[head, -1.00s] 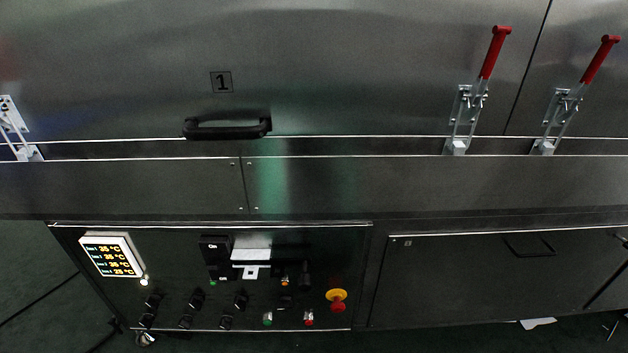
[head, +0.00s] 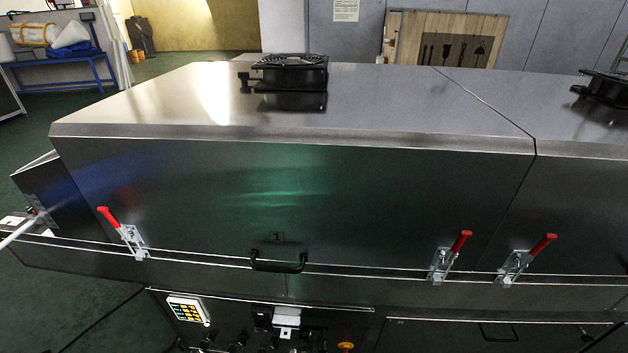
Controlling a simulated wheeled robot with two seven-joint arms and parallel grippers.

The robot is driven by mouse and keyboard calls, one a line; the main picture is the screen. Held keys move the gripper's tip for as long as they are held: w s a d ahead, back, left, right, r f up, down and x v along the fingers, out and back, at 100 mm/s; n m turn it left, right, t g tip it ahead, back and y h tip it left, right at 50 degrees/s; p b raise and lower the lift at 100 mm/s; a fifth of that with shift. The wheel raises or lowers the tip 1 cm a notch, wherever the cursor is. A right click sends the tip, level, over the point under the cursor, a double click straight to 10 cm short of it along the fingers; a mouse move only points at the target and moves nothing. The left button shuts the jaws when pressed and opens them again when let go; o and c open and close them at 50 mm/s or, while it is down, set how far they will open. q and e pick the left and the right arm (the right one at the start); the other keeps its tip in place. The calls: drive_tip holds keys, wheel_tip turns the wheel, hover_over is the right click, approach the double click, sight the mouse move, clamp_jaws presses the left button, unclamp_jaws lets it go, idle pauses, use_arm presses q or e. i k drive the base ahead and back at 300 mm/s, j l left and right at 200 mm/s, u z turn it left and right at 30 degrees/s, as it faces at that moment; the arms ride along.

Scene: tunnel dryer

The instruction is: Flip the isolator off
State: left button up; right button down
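The tunnel dryer's control panel (head: 240,318) is at the bottom of the head view, cut off by the lower edge. A dark switch block (head: 263,318) sits on it beside a white label or plate (head: 286,319); I cannot tell for sure that this block is the isolator, nor its position. A lit display (head: 188,310) is at the panel's left, and part of a yellow-and-red button (head: 346,346) shows at its right. Neither of my grippers is in view.
The dryer's steel hood (head: 300,190) fills the middle, with a black handle (head: 278,264) and red-handled clamps (head: 452,253) along its lower edge. A black fan (head: 290,72) stands on top. Green floor (head: 60,320) is open at the left.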

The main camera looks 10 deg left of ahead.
sight(260, 326)
drive_tip(key=u, duration=0.8)
